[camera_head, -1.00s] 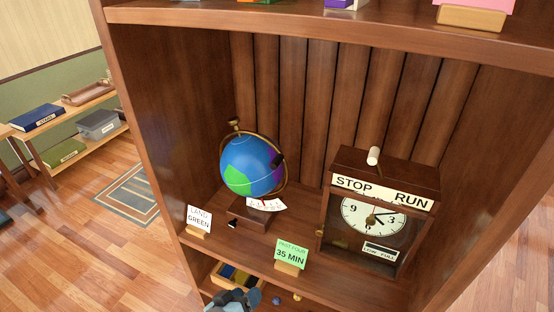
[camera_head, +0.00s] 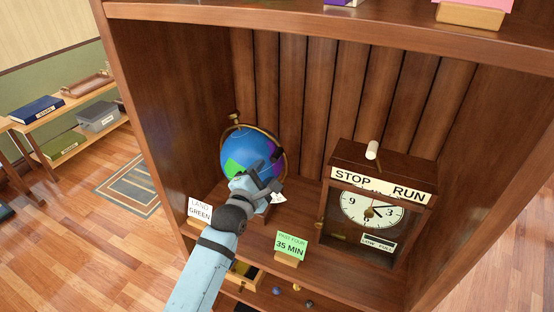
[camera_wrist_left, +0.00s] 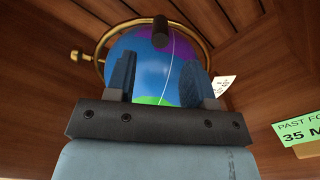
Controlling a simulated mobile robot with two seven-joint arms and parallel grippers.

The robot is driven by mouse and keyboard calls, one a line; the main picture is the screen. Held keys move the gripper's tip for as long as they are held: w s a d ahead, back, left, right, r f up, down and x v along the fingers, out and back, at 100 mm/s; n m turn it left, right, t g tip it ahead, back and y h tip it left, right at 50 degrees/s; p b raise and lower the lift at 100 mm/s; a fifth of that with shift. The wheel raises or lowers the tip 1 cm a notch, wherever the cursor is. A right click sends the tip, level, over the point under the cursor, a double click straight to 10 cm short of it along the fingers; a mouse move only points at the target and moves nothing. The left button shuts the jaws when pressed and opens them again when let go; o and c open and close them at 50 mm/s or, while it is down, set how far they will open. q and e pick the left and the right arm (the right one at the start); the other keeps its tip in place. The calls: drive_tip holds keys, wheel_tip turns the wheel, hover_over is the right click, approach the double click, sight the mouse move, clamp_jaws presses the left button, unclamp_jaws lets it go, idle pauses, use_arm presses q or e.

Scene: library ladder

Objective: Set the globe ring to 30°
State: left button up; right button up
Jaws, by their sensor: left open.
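The globe (camera_head: 242,150), blue with green and purple patches, stands on the shelf at the left inside a brass ring (camera_head: 285,163). In the left wrist view the globe (camera_wrist_left: 150,62) fills the middle, with the brass ring (camera_wrist_left: 103,42) around it and a dark knob (camera_wrist_left: 160,30) at the front of the ring. My left gripper (camera_head: 272,183) is in front of the globe, its two fingers apart and nothing between them but the view of the globe. It hides the globe's base and most of the white scale card (camera_head: 279,198). My right gripper is out of view.
A clock in a wooden case (camera_head: 372,215) marked STOP and RUN stands to the right. A green card (camera_head: 290,246) reading 35 MIN and a white LAND GREEN card (camera_head: 199,210) stand along the shelf's front.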

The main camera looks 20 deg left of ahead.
sight(277, 152)
use_arm(q)
drive_tip(key=w+b, duration=0.1)
drive_tip(key=w, duration=0.1)
drive_tip(key=w+b, duration=0.1)
drive_tip(key=w, duration=0.2)
drive_tip(key=w+b, duration=0.1)
drive_tip(key=w, duration=0.1)
drive_tip(key=shift+w+d+f, duration=0.2)
drive_tip(key=shift+w+d, duration=0.1)
drive_tip(key=shift+w, duration=0.1)
drive_tip(key=shift+w+r, duration=0.15)
drive_tip(key=shift+w, duration=0.35)
clamp_jaws()
drive_tip(key=shift+r, duration=0.1)
